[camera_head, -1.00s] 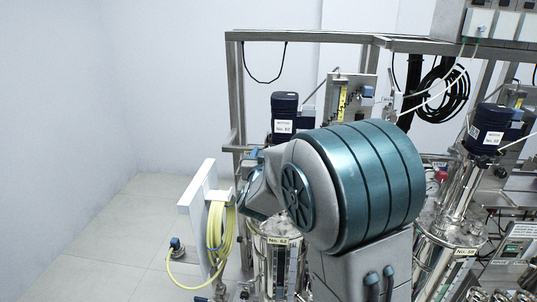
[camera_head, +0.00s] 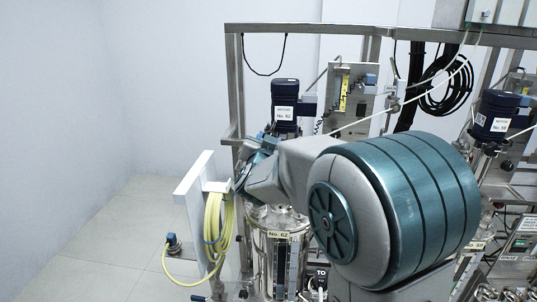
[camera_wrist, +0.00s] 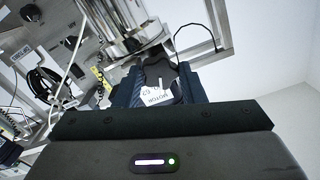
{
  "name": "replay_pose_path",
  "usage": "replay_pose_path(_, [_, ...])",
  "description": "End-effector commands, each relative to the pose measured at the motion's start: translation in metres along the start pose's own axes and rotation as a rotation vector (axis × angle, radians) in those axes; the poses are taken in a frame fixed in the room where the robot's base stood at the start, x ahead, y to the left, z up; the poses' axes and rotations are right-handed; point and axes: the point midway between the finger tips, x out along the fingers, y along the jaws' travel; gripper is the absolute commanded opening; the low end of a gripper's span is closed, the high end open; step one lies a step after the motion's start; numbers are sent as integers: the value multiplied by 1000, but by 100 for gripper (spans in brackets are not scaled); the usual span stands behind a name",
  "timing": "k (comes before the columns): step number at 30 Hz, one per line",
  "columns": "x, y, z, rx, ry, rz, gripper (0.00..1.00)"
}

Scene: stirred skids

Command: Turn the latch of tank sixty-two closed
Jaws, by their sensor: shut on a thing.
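Tank sixty-two (camera_head: 262,222) is a steel vessel with a "No. 62" label in the head view. Its dark blue motor (camera_head: 285,98), also labelled 62, stands above it. My gripper (camera_head: 262,148) is beside the tank's top, just below the motor, and partly hidden by my arm. In the wrist view my gripper (camera_wrist: 158,84) has its dark fingers shut on a black knob-like part, which I take for the latch (camera_wrist: 158,68). The white motor label shows between the fingers. The latch is hidden in the head view, and its turned position cannot be told.
A yellow hose coil (camera_head: 218,232) hangs on a white panel (camera_head: 192,210) left of the tank. A steel frame (camera_head: 233,90) rises behind. Another motor (camera_head: 495,115) stands at the right. The floor (camera_head: 110,225) at the left is mostly clear.

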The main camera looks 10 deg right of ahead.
Motion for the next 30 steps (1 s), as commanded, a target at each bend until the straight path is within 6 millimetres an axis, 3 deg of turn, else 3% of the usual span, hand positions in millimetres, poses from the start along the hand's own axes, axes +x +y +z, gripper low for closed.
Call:
replay_pose_path(1, [0,3,7,47,4,-1,14])
replay_pose_path(30, [0,1,3,954,1,-1,14])
